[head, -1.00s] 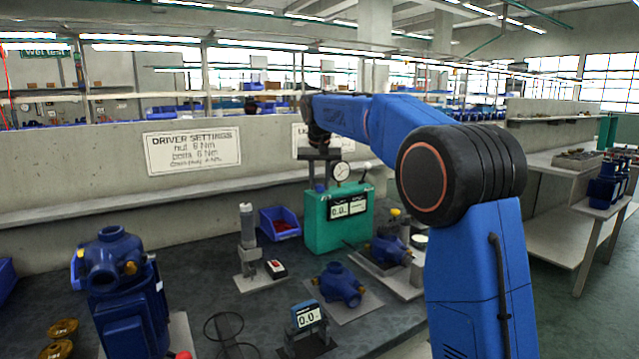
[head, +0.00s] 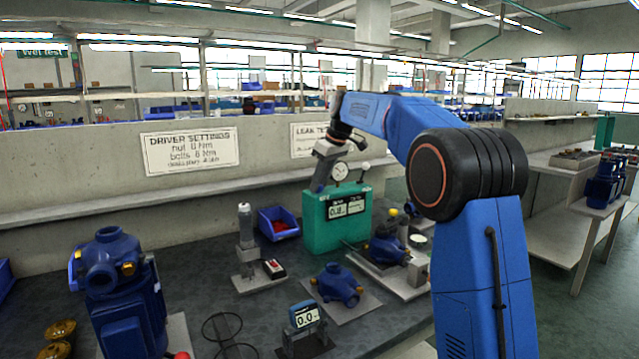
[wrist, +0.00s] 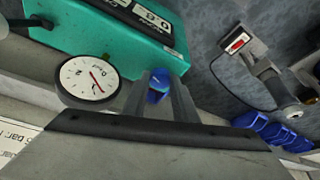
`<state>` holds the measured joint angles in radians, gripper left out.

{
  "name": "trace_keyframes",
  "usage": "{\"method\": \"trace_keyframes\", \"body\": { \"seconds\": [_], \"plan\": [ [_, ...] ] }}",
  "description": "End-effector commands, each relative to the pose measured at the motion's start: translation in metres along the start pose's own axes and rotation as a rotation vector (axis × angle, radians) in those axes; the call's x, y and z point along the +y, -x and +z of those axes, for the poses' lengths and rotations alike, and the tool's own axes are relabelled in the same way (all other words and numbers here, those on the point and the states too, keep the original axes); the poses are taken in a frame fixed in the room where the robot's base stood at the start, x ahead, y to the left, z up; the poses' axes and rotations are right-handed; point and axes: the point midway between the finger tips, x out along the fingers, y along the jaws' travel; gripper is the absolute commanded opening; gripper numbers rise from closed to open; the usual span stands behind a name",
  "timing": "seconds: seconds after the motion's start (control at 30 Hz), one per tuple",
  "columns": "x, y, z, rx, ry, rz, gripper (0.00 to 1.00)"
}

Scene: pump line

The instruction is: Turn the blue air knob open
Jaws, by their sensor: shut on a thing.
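The green leak tester (head: 322,234) stands on the bench against the grey wall, with a round dial gauge (head: 340,172) on top. Its display reads about 0.8. The blue air knob (wrist: 158,88) sits on the tester's top, between my gripper's fingers in the wrist view. My gripper (head: 318,188) reaches down to it, tilted in the head view, and is shut on it. The gauge also shows in the wrist view (wrist: 87,81), close beside the fingers, with a red needle off to one side.
A blue bin (head: 279,223) with red parts stands left of the tester. A blue pump housing (head: 340,285) lies in front, and another (head: 388,248) sits on a fixture to the right. A post tool (head: 246,235) stands left. A black lever end (wrist: 12,24) is near the gauge.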

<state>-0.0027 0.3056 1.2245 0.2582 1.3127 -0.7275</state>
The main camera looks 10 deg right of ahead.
Motion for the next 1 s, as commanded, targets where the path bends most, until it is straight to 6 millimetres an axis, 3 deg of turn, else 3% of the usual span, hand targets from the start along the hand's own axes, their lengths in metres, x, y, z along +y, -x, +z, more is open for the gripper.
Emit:
{"method": "trace_keyframes", "body": {
  "seconds": [0.5,1.0],
  "plan": [
    [0.0035,0.0001,-0.0003,0.000,0.320,-0.131,0.03],
    [0.0036,-0.0003,-0.0002,-0.001,0.382,-0.158,0.03]
  ]
}}
